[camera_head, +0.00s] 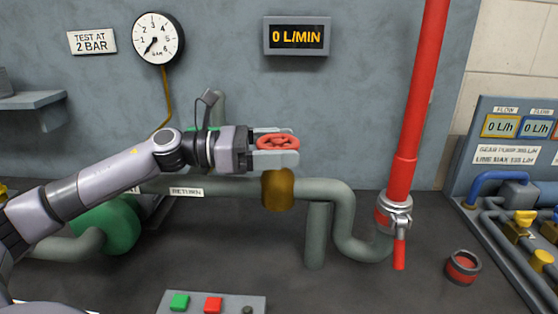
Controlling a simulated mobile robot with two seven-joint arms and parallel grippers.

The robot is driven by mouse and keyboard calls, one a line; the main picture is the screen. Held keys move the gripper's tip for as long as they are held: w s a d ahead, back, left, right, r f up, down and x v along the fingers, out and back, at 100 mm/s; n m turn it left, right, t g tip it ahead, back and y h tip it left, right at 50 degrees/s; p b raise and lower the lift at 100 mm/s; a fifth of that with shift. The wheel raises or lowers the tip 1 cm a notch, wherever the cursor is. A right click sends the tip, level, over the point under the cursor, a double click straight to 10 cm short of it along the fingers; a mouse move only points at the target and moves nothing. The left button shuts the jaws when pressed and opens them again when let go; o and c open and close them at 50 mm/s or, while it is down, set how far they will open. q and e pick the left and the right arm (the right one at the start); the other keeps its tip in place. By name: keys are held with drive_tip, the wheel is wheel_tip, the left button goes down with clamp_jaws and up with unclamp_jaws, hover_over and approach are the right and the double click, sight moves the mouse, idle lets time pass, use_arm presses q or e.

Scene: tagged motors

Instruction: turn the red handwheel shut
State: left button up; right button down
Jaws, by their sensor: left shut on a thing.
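The red handwheel (278,142) lies flat on top of a brass valve (277,189) in the grey-green pipe line, in the middle of the head view. My left arm comes in from the left. My left gripper (276,150) is shut on the handwheel, with one finger on the near side of the rim and the other partly hidden behind it. The valve stem is hidden behind the near finger. My right gripper is not in view.
A display (297,36) reads 0 L/MIN. A gauge (158,38) hangs left of it. A red pipe (415,105) with a red lever (399,254) rises at right. A button box (212,303) is at the front. A small red-and-grey pot (462,267) stands right.

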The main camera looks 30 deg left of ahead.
sight(279, 140)
use_arm(q)
drive_tip(key=shift+w+m+g+h, duration=0.1)
drive_tip(key=shift+m+g+h, duration=0.3)
drive_tip(key=shift+m+g, duration=0.15)
drive_tip(key=shift+m+g+h+b, duration=0.4)
drive_tip(key=shift+m+g+b, duration=0.05)
drive_tip(key=shift+g, duration=0.6)
drive_tip(key=o, duration=0.8)
drive_tip(key=shift+o, duration=0.2)
wheel_tip(279, 140, up, 20)
drive_tip(key=p, duration=0.3)
